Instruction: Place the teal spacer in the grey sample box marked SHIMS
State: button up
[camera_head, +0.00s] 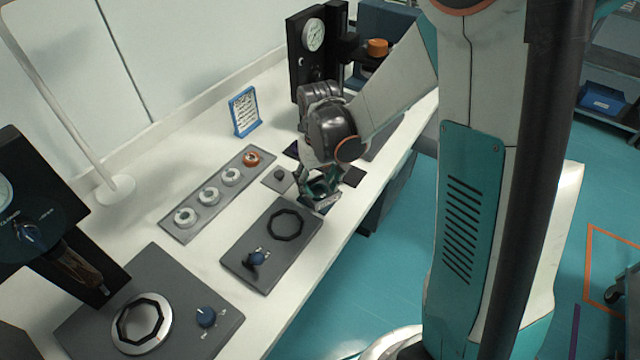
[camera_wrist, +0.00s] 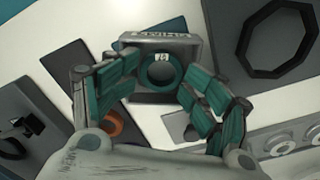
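The teal spacer (camera_wrist: 143,76) is a ring with a small white label, seen in the wrist view between my fingertips. My gripper (camera_wrist: 161,73) has teal pads on both sides of the ring and looks shut on it. The grey sample box (camera_wrist: 192,52) lies directly under the ring, with its SHIMS label upside down on the far wall. I cannot tell how far the ring is above or inside the box. In the head view my gripper (camera_head: 321,186) is over the box (camera_head: 325,204) near the table's front edge, hiding much of it.
A grey plate with a black octagonal ring (camera_head: 286,224) and blue knob stands in front-left of my gripper. A tray of several white rings and an orange ring (camera_head: 252,158) lies left. A blue-framed sign (camera_head: 244,111) stands behind. Bare white table lies between the plates.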

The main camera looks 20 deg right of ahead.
aim_at(320, 191)
notch_tip(320, 191, up, 12)
jog(key=p, duration=0.4)
jog(key=s+r+t, duration=0.7)
jog(key=s+r, duration=0.4)
jog(key=s, duration=0.4)
